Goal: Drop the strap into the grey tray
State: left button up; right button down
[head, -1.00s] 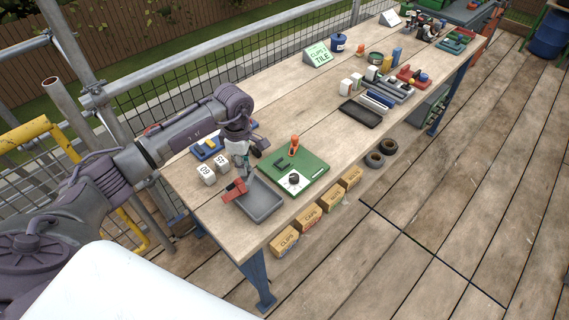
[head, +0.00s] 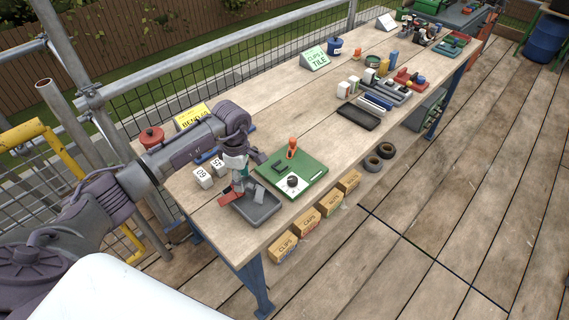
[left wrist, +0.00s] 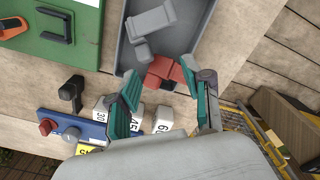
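The grey tray (head: 270,211) stands near the front left end of the bench. It also shows at the top of the left wrist view (left wrist: 195,15). A grey angular piece (left wrist: 146,22), which looks like the strap, lies inside the tray. It shows in the head view (head: 262,196) too. A red piece (left wrist: 163,71) lies at the tray's edge, partly over it. My left gripper (left wrist: 166,84) is open above that edge. Its teal fingers stand apart, with the red piece seen between them, and I see nothing gripped. My right gripper is in neither view.
A green board (head: 292,171) with an orange-handled tool is close beside the tray. White numbered blocks (head: 203,178) and a blue rack (left wrist: 75,129) stand behind my left gripper. A black tray (head: 358,117) lies farther along. Bare wood lies between it and the green board.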

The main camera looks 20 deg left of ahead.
pick_arm(q)
notch_tip(320, 180, up, 12)
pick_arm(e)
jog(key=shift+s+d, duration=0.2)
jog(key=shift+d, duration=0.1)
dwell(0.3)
